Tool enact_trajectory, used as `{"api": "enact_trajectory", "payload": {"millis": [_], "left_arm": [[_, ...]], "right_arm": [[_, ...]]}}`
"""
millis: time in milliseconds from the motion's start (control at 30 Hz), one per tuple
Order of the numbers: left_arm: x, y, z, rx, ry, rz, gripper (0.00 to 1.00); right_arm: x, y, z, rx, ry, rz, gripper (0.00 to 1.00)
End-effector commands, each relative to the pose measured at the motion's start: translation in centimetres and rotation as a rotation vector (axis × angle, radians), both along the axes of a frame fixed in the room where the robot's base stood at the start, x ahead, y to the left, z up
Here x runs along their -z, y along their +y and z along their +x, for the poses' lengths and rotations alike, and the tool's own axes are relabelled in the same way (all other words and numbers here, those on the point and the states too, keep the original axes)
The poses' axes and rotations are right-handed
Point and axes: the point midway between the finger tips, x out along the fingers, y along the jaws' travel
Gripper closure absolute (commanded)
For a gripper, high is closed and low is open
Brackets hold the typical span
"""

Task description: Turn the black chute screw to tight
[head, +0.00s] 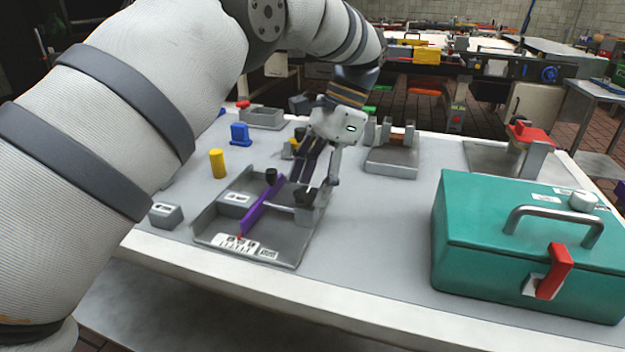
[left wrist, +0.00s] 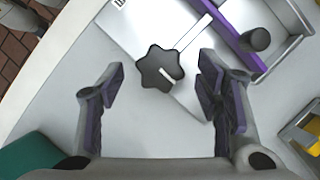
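The black chute screw (left wrist: 158,67) is a star-shaped knob with a white mark, between my left fingertips and slightly beyond them in the left wrist view. In the head view the screw (head: 304,197) sits at the right side of the grey chute tray (head: 213,222). A purple bar (head: 257,213) crosses the tray and has a small black knob (head: 271,175). My left gripper (head: 317,181) is open above the screw, its fingers pointing down on either side. I see no finger contact with the knob. My right gripper is not in view.
A teal box (head: 480,235) with a metal handle and red latch stands on the right. A yellow cylinder (head: 217,163), a blue block (head: 240,135) and a grey block (head: 166,215) are left. Grey fixtures (head: 391,160) stand behind. The table between chute and box is clear.

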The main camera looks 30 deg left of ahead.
Motion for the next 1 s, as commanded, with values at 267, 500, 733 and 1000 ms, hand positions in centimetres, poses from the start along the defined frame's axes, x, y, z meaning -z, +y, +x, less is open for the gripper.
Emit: {"api": "enact_trajectory", "payload": {"millis": [267, 500, 733, 1000], "left_arm": [[-0.5, 0.0, 0.0, -0.001, -0.003, 0.0, 0.41], [-6.0, 0.0, 0.1, -0.001, -0.006, 0.0, 0.41], [-9.7, 0.0, 0.0, -0.001, -0.002, 0.001, 0.41], [-10.0, 0.0, 0.0, -0.001, 0.0, 0.0, 0.41]], "right_arm": [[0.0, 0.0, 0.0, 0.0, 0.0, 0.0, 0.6], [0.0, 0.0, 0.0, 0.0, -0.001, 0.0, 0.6], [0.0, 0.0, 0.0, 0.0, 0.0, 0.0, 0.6], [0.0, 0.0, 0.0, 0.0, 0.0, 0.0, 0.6]]}}
